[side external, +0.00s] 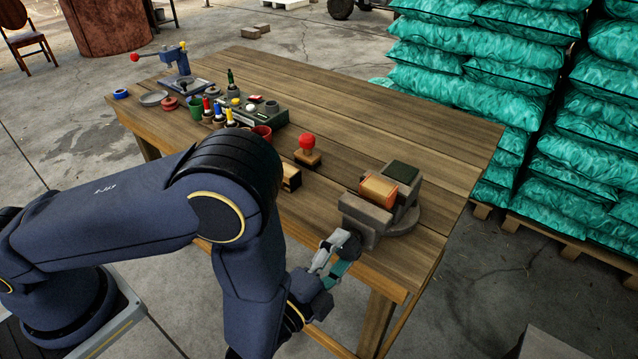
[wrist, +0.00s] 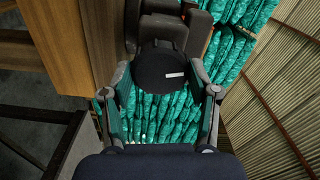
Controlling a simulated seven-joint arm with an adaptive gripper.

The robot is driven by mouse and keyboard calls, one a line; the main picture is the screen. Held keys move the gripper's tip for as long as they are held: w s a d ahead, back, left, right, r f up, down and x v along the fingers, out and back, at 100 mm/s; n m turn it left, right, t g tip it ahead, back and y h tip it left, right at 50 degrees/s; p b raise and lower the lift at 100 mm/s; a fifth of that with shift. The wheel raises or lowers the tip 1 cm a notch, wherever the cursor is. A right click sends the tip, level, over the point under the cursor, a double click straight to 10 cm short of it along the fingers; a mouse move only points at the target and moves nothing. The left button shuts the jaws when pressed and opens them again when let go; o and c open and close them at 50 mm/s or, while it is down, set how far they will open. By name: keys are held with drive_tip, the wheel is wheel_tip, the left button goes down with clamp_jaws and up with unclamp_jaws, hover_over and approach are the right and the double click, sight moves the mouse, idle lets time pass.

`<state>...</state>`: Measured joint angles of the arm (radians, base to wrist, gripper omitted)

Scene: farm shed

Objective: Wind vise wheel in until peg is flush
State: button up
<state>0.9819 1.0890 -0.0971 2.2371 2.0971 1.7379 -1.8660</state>
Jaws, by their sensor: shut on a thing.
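The grey vise (side external: 368,216) stands at the near right corner of the wooden bench. An orange-brown block (side external: 378,190) sits in its top between the jaws. I cannot make out a separate peg. The dark round vise wheel (side external: 350,246) faces the near side, past the bench edge. In the wrist view the wheel (wrist: 160,68) is a black disc with a short white mark right of its middle. My gripper (side external: 336,250) is shut on the wheel, one finger on each side of its rim, as the wrist view of my gripper (wrist: 160,78) also shows.
A red-knobbed stamp (side external: 306,148) stands on the bench (side external: 330,95) left of the vise. Bottles, cups and a blue press (side external: 178,72) crowd the bench's far left. Green sacks (side external: 470,60) are stacked behind on the right. The bench's back right is clear.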

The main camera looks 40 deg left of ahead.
drive_tip(key=m, duration=0.4)
drive_tip(key=shift+s, duration=0.1)
drive_tip(key=m, duration=0.6)
drive_tip(key=shift+c, duration=0.2)
drive_tip(key=m, duration=0.5)
drive_tip(key=shift+m, duration=0.3)
drive_tip(key=m, duration=0.4)
drive_tip(key=shift+f, duration=0.1)
drive_tip(key=o, duration=1)
drive_tip(key=shift+s, duration=0.1)
drive_tip(key=o, duration=0.3)
drive_tip(key=shift+o, duration=0.2)
